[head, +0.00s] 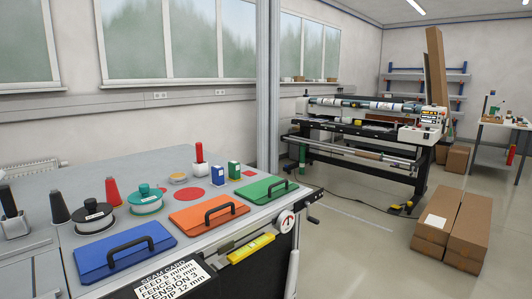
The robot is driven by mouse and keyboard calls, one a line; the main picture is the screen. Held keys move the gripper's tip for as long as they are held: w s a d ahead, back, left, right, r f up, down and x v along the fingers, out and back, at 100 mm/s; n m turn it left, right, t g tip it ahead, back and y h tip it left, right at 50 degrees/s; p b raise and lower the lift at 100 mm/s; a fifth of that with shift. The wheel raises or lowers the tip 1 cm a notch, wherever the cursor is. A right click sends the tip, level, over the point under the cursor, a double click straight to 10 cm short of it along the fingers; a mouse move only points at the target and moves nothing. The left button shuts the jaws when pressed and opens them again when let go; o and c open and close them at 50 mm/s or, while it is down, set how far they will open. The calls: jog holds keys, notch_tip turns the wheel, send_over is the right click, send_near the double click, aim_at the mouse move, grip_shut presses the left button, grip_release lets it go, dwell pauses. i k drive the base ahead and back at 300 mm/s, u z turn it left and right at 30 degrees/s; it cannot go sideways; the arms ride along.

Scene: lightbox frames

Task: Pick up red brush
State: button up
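No thing shows clearly as a red brush. An upright red piece on a white base (199,153) stands at the far edge of the grey worktable (205,218); it is too small to tell whether it is a brush. A small red object (511,155) shows at the side table at far right, also too small to make out. My gripper is not in view.
A grey post (268,90) rises behind the table. Cardboard boxes (453,225) stand on the floor at right. Floor between table and boxes is mostly clear.

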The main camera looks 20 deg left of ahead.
aim_at(198, 147)
jog(key=z, duration=0.35)
jog(key=i, duration=2.4)
jog(key=u, duration=1.25)
jog(key=i, duration=0.75)
jog(key=u, duration=1.05)
jog(key=i, duration=0.25)
jog(key=u, duration=0.15)
